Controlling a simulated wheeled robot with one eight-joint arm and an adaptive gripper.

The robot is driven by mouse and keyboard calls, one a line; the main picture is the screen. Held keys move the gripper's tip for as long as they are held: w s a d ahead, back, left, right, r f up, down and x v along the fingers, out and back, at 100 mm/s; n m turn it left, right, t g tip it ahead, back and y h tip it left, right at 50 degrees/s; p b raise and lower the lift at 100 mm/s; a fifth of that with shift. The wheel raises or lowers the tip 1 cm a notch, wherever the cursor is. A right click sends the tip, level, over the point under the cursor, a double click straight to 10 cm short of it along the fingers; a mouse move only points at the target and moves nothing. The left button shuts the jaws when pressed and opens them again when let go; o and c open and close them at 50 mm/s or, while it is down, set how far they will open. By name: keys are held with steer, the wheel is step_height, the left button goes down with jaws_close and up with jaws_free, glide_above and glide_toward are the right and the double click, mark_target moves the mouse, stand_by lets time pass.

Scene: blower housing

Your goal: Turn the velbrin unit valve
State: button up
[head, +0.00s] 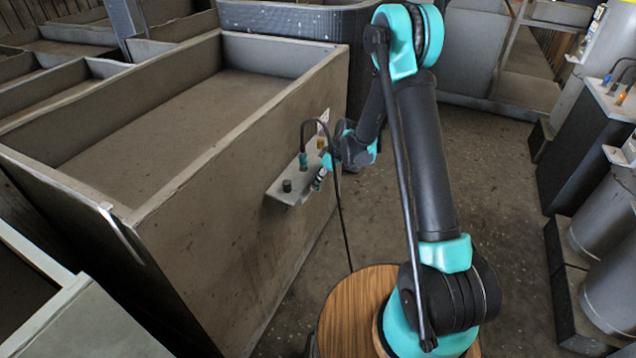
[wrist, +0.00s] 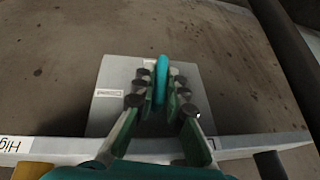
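The velbrin unit appears to be the small grey bracket (head: 284,196) on the side of the big grey box, but no name on it can be read. In the wrist view a teal valve handle (wrist: 161,68) stands upright in front of a light grey plate (wrist: 118,70). In the head view my gripper (head: 320,181) is at the bracket, and the handle is hard to make out.
The large grey box (head: 230,215) stands left of my arm. Grey tanks and cabinets (head: 580,150) stand at the right. The floor (head: 490,150) between is clear.

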jaws_close()
steer(key=shift+g, duration=0.3)
steer(key=shift+w+g+y, duration=0.1)
steer(key=shift+g+y, duration=0.2)
steer(key=shift+g, duration=0.1)
steer(key=shift+w+m+g+y, duration=0.1)
steer(key=shift+m+g+y, duration=0.6)
steer(key=shift+g, duration=1.1)
steer(key=o, duration=0.6)
jaws_free()
